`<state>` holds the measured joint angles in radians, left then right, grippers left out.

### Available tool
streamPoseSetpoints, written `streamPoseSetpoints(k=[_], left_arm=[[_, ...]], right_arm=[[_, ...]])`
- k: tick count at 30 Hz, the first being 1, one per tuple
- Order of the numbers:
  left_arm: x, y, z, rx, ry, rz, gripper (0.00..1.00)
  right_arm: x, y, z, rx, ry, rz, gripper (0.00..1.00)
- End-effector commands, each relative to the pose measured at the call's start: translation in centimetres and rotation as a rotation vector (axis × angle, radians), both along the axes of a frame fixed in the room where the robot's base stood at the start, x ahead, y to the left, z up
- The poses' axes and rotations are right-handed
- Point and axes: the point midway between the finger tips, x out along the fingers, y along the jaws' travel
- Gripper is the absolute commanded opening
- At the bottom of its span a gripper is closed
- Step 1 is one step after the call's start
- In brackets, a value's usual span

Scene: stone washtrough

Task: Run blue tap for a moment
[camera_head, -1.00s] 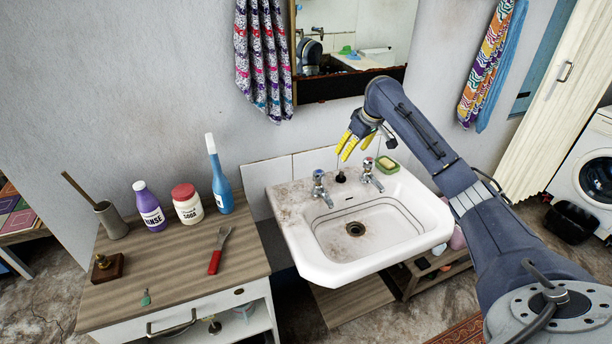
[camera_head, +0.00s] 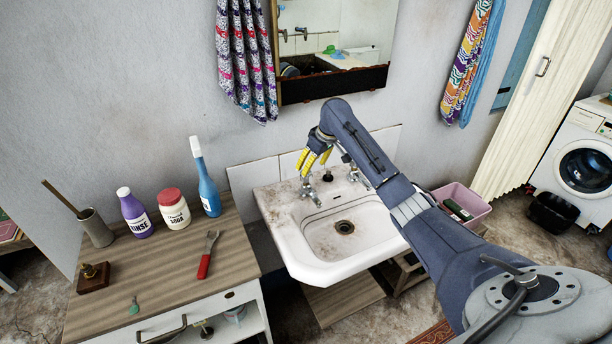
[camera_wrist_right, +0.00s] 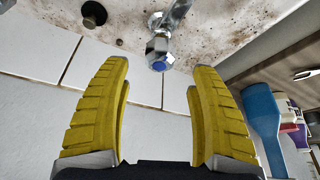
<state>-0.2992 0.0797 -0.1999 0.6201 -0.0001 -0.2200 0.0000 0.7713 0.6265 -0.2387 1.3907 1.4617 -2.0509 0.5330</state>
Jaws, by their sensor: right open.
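The blue tap (camera_head: 309,191) stands at the back left of the white washbasin (camera_head: 285,236). The right wrist view shows its chrome head with a blue cap (camera_wrist_right: 159,62). My right gripper (camera_head: 315,160), with yellow fingers, is open just above and behind this tap in the head view. In the right wrist view the tap head lies between and slightly beyond the two open fingertips (camera_wrist_right: 161,78), with a gap on both sides. The second tap (camera_head: 352,172) is partly hidden by my right arm. My left gripper is out of view.
A dark knob (camera_head: 327,176) stands between the taps. To the left, a wooden-topped cabinet (camera_head: 170,270) holds a purple bottle (camera_head: 135,215), a soda jar (camera_head: 173,209), a blue bottle (camera_head: 207,185) and a red-handled tool (camera_head: 205,262). A mirror (camera_head: 335,50) hangs behind the basin.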

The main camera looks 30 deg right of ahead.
Motion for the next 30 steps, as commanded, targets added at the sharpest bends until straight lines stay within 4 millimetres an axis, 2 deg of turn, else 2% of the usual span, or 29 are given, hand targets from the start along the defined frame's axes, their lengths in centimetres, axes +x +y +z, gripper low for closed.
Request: streamPoseSetpoints(k=[1, 6, 12, 19, 29, 30], left_arm=[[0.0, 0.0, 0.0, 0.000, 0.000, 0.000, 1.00], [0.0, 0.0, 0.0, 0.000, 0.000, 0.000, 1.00], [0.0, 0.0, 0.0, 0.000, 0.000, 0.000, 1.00], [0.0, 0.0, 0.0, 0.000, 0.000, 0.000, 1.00], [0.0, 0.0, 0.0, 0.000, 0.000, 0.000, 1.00], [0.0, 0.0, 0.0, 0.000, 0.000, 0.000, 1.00]], right_arm=[[0.3, 0.2, -0.9, 0.003, 0.003, 0.000, 0.62], [1.3, 0.4, -3.2, 0.003, 0.002, -0.001, 0.62], [2.0, 0.6, -5.1, 0.001, 0.001, -0.001, 0.62], [2.4, 0.6, -5.9, -0.001, 0.000, 0.000, 0.62], [2.4, 0.6, -6.0, -0.001, 0.000, 0.001, 0.62], [2.4, 0.6, -6.0, -0.001, 0.000, 0.001, 0.58]])
